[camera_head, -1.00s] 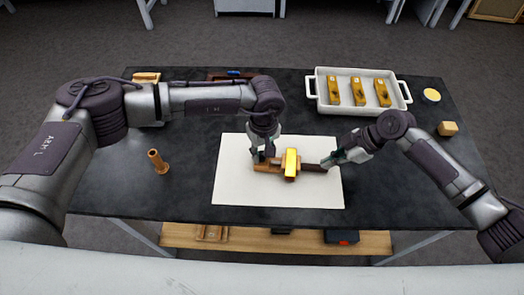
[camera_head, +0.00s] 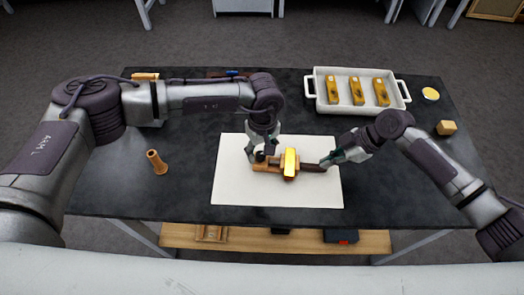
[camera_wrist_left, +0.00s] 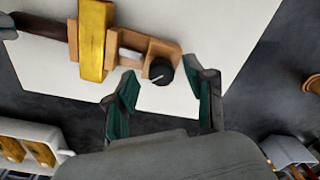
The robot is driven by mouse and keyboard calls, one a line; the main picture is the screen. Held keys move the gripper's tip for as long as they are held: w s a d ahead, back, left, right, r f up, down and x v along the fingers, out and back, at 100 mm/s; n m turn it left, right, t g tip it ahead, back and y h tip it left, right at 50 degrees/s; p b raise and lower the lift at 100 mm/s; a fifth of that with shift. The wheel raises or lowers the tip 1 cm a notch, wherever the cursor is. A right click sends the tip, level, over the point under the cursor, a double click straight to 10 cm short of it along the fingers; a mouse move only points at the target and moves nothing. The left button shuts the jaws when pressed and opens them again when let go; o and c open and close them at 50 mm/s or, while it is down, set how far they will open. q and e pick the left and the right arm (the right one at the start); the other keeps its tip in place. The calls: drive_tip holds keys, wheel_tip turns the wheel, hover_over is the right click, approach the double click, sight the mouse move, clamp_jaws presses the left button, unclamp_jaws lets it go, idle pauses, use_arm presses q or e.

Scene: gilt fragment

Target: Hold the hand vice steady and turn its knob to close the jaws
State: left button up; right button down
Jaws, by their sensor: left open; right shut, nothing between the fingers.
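The hand vice has a wooden body (camera_head: 267,168) and a dark handle (camera_head: 313,168) pointing right, and lies on a white sheet. A shiny gold block (camera_head: 290,162) sits across its middle; it also shows in the left wrist view (camera_wrist_left: 95,40). The black knob (camera_wrist_left: 160,71) with a white mark is at the vice's end. My left gripper (camera_head: 262,154) is open, its green-padded fingers on either side of the knob in the left wrist view, with gaps. My right gripper (camera_head: 327,161) is shut at the handle's far end; whether it touches the handle is unclear.
A white tray (camera_head: 313,90) with three gold-brown pieces stands at the back right. A yellow disc (camera_head: 430,94) and a tan block (camera_head: 446,128) lie right of it. A brown peg (camera_head: 156,161) stands at left. The dark table (camera_head: 190,188) has free room around the sheet.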

use_arm(q)
wheel_tip(320, 180, up, 11)
drive_tip(key=shift+d+r, duration=0.15)
drive_tip(key=shift+r, duration=0.05)
use_arm(e)
drive_tip(key=shift+s+f, duration=0.15)
drive_tip(key=shift+f, duration=0.05)
drive_tip(key=shift+w+d+r, duration=0.1)
drive_tip(key=shift+w+r, duration=0.1)
drive_tip(key=shift+r, duration=2.95)
drive_tip(key=v, duration=1.2)
